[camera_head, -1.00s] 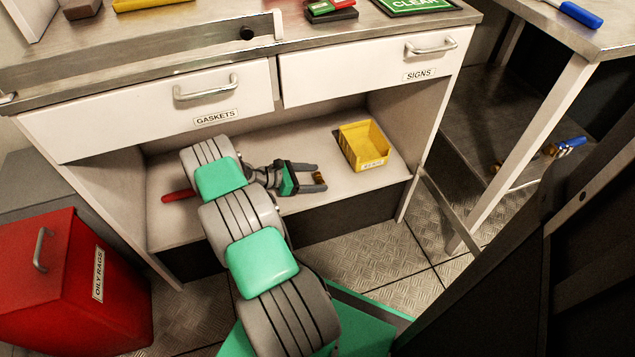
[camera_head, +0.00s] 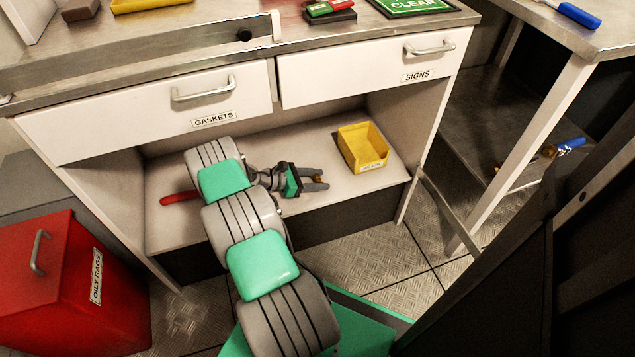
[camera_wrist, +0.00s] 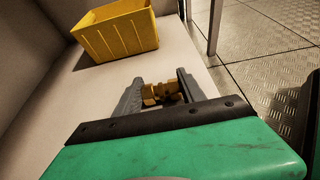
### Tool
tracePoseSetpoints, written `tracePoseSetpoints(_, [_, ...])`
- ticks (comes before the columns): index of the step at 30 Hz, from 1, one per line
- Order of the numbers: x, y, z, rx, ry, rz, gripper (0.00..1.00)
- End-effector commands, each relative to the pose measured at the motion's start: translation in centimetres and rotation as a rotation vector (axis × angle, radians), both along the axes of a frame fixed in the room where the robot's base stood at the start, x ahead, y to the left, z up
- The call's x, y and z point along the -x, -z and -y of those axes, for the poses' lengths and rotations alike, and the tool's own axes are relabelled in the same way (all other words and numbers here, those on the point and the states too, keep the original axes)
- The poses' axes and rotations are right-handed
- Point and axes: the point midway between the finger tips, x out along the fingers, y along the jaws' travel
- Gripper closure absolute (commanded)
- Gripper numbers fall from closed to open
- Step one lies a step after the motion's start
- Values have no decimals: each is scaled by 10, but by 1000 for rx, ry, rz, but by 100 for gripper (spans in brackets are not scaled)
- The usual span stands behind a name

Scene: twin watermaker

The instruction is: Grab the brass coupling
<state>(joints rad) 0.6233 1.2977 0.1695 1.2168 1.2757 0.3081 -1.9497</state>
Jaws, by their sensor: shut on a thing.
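The brass coupling (camera_wrist: 160,92) shows in the wrist view between the two grey fingers of my gripper (camera_wrist: 157,90). The fingers are shut on it. In the head view my gripper (camera_head: 322,180) is over the open shelf under the drawers, and only a small bit of the coupling (camera_head: 317,179) shows at its fingertips. I cannot tell whether the coupling touches the shelf.
A yellow bin (camera_head: 363,150) stands on the shelf (camera_head: 345,195) to the right of my gripper; it also shows in the wrist view (camera_wrist: 118,32). A red-handled tool (camera_head: 178,198) lies at left, partly hidden by my arm. A red oily-rags bin (camera_head: 70,285) stands at lower left.

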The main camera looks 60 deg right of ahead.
Motion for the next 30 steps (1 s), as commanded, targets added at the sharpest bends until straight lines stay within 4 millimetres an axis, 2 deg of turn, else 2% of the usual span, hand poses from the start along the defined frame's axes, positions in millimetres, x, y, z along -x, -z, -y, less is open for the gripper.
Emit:
tracePoseSetpoints(4, [0, 0, 0, 0, 0, 0, 95])
tracePoseSetpoints(13, [0, -4, 0, 0, 0, 0, 95])
tracePoseSetpoints(22, [-1, -41, 0, 1, -1, 1, 95])
tracePoseSetpoints(26, [18, -40, -19, -5, -1, -5, 95])
tracePoseSetpoints(30, [45, -42, -45, -5, -1, -6, 95])
